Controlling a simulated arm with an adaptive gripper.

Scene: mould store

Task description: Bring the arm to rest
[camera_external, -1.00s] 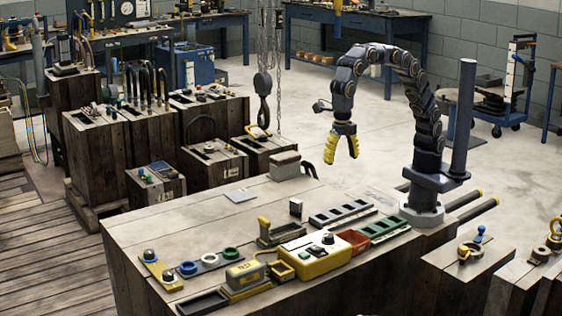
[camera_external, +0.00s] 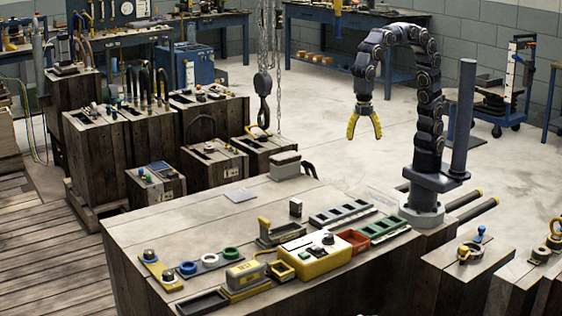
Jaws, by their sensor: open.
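My gripper (camera_external: 364,136) has yellow fingers and hangs pointing down from the dark arm, at the right of the view. Its fingers are spread apart with nothing between them. It is raised clear above the level of the wooden bench (camera_external: 225,210), over its back right side. The arm arches up from its base on the right end of the bench and bends over at the top.
On the bench stand a yellow control box (camera_external: 316,256), a dark slotted tray (camera_external: 342,213), a green tray (camera_external: 383,228), a red bin (camera_external: 354,245) and a grey block (camera_external: 284,165). A hook (camera_external: 263,85) hangs on chains behind. A dark post (camera_external: 460,115) stands right of the arm.

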